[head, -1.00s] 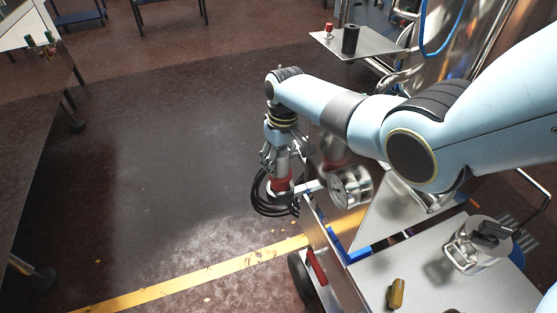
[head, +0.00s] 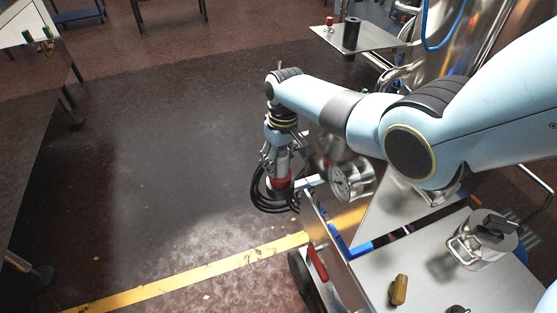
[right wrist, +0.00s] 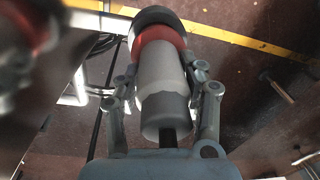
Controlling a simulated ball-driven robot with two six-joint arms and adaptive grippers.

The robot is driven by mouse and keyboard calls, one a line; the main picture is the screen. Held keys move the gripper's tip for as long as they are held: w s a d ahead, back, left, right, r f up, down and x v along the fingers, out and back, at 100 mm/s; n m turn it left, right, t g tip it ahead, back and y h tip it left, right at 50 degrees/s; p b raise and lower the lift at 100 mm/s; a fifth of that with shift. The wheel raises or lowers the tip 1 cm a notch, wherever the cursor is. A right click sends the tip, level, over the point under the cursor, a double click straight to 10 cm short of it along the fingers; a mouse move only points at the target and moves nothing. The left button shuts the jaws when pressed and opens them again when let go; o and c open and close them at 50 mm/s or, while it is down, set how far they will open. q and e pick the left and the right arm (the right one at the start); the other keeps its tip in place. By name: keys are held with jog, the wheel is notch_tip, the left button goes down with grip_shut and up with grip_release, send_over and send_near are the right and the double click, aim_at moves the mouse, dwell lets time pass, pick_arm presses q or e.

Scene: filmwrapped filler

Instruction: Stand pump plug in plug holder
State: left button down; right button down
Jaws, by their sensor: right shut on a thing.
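My right gripper (head: 279,168) is shut on the pump plug (right wrist: 162,85), a grey cylinder with a red collar and a black end. In the head view the plug (head: 281,172) points down over the floor, beside the trolley's left side. A coiled black cable (head: 264,196) hangs around the plug's lower end. An upright black cylinder (head: 351,34) on the far shelf may be the plug holder; I cannot tell for sure. It stands well beyond my gripper. My left gripper is in neither view.
A steel trolley (head: 430,290) carries a metal canister (head: 483,240) and a yellow-brown object (head: 399,290). A round gauge (head: 342,184) sits close right of the plug. The far shelf (head: 372,40) also bears a red-topped piece (head: 329,23). Open floor lies to the left.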

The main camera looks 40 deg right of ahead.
jog(key=shift+f+b, duration=0.5)
jog(key=shift+f, duration=0.15)
jog(key=c, duration=0.7)
grip_release()
jog(key=r, duration=1.2)
jog(key=shift+s+d, duration=0.15)
jog(key=shift+d, duration=0.2)
jog(key=shift+f, duration=0.1)
